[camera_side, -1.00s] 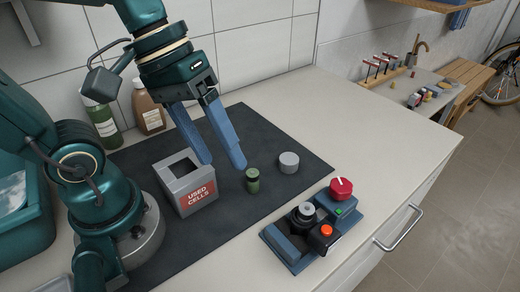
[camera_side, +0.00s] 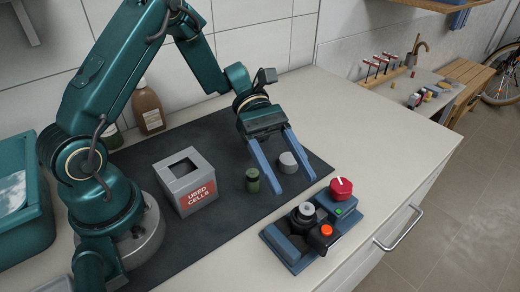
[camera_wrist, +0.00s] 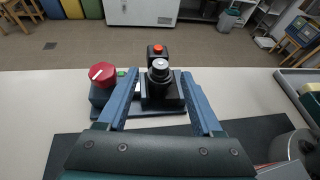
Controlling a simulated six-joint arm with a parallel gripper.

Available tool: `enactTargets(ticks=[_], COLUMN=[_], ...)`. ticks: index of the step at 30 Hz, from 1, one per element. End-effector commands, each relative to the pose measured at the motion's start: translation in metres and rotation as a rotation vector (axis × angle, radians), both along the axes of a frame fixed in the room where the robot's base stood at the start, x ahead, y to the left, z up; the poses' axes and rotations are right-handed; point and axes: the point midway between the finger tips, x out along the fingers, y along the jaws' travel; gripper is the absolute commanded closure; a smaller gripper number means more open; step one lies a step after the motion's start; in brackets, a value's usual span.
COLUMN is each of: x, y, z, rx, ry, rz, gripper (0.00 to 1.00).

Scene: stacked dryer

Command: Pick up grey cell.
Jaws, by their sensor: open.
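A grey-topped cell (camera_side: 306,210) stands upright in the black holder of a blue device (camera_side: 283,250) on the right of the side view. In the wrist view the cell (camera_wrist: 160,68) shows between my fingers, beyond the tips. My gripper (camera_side: 293,187) is open and empty, its blue fingers pointing down and forward toward the device. The fingertips are apart from the cell, behind it in the side view. A short, wide light-grey cylinder (camera_side: 288,161) stands on the dark mat (camera_side: 225,232), partly hidden by a finger. A green cell (camera_side: 252,180) stands left of my fingers.
A grey box labelled "USED CELLS" (camera_side: 187,183), open on top, stands left of the green cell. The device has a red knob (camera_side: 341,188), a green button (camera_side: 339,212) and an orange-red button (camera_side: 326,231).

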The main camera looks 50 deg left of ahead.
Motion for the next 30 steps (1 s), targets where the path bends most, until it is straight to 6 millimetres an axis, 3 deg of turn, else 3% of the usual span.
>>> enactTargets(ticks=[12, 23, 24, 29, 30], x=[-0.009, -0.009, -0.009, -0.009, -0.009], y=[-0.038, -0.045, -0.045, -0.045, -0.045], z=[-0.019, -0.022, -0.022, -0.022, -0.022], rx=[-0.003, -0.002, -0.002, -0.001, -0.001], ry=[0.013, 0.012, 0.012, 0.011, 0.011], rz=[0.001, 0.005, 0.005, 0.005, 0.005], gripper=[0.33, 0.33, 0.41, 1.0, 1.0])
